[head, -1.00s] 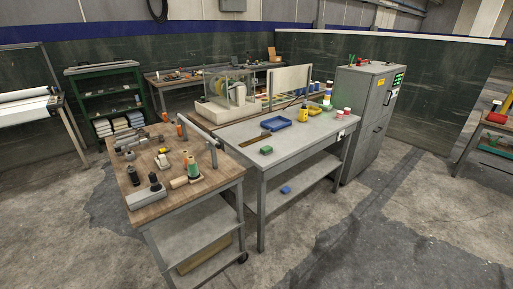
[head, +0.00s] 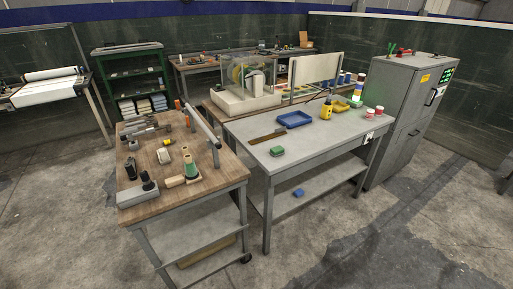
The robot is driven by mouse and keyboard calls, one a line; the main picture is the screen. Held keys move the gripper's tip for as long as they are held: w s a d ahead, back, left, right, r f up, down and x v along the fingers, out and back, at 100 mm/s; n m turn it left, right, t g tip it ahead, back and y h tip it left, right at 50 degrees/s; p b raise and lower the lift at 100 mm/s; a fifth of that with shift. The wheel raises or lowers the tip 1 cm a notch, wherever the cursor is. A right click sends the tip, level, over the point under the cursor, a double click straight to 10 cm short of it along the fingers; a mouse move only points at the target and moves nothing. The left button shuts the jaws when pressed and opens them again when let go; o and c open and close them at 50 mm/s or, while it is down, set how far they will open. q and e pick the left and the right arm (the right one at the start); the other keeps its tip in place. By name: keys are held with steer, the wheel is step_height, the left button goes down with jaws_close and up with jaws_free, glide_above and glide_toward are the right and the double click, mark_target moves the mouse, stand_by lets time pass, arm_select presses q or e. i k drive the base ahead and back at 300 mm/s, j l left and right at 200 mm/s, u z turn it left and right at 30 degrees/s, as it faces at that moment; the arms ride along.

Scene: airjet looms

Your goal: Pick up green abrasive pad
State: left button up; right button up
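The green abrasive pad (head: 277,151) is a small green block lying on the grey table (head: 330,134), near its front left corner. Clear tabletop surrounds it, with a brown brush-like tool a little behind it. Neither of my grippers shows in the head view, so I cannot see whether they are open or shut.
A wooden-topped cart (head: 143,193) with tools and spools stands left of the table. A brown brush-like tool (head: 265,138), blue tray (head: 294,119) and yellow container (head: 326,110) are on the table. A blue block (head: 298,193) lies on its lower shelf. A grey cabinet (head: 398,130) stands right. Floor in front is open.

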mark_target(278, 150)
steer(key=i+l+u, duration=0.2)
steer(key=u, duration=0.25)
steer(key=i+l+u, duration=0.15)
steer(key=l+u, duration=0.3)
steer(key=i+l+u, duration=0.15)
steer(key=l+u, duration=0.15)
steer(key=l, duration=0.25)
steer(key=i+l+u, duration=0.1)
steer(key=l+u, duration=0.25)
steer(key=l, duration=0.2)
